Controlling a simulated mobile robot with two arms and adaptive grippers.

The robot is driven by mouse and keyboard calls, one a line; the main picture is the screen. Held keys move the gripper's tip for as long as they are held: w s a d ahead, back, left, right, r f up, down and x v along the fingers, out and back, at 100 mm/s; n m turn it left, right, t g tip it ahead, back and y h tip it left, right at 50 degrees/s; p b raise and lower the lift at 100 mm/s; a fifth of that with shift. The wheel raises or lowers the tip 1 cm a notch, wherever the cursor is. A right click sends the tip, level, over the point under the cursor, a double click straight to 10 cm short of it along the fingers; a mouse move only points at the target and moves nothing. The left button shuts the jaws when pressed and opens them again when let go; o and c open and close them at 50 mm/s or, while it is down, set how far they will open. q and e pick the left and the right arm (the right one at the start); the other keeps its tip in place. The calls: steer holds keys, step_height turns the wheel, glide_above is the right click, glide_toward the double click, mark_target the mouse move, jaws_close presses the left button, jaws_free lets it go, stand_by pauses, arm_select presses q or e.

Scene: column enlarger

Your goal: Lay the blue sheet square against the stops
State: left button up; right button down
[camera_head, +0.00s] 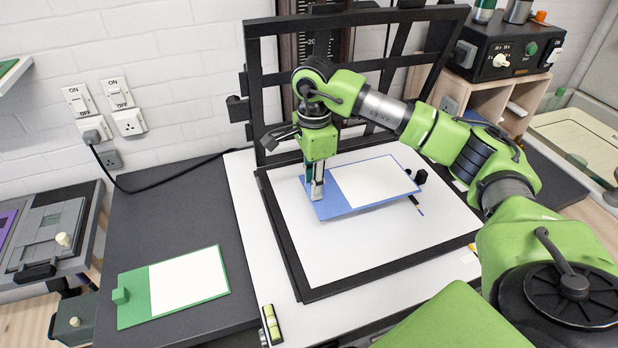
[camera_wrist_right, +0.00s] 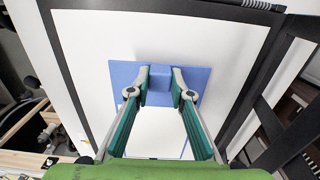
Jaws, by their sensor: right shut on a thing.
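The blue sheet (camera_head: 345,208) carries a white paper panel (camera_head: 375,183) and is over the white easel board (camera_head: 340,258). My right gripper (camera_head: 317,188) is shut on the sheet's blue block handle (camera_wrist_right: 160,82), near its left end in the head view. In the wrist view, the blue sheet (camera_wrist_right: 124,74) shows around both fingers. Clear white board separates the sheet from the easel's left black bar (camera_head: 283,228) and its front bar. I cannot tell whether the sheet touches the board. A small black block (camera_head: 420,176) is close to its right end. My left gripper is not in view.
The black hinged frame (camera_head: 258,95) stands raised behind the board. A green sheet (camera_head: 135,298) with white paper lies on the dark bench at left. A small level (camera_head: 271,324) lies by the front left corner. A black timer box (camera_head: 505,50) is at back right.

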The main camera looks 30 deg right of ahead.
steer(key=shift+s, duration=0.1)
steer(key=shift+a, duration=0.1)
steer(key=shift+w+f+b, duration=0.2)
steer(key=shift+f+b, duration=0.9)
steer(key=shift+f, duration=0.15)
steer(key=shift+f+b, duration=0.85)
steer(key=shift+f, duration=0.2)
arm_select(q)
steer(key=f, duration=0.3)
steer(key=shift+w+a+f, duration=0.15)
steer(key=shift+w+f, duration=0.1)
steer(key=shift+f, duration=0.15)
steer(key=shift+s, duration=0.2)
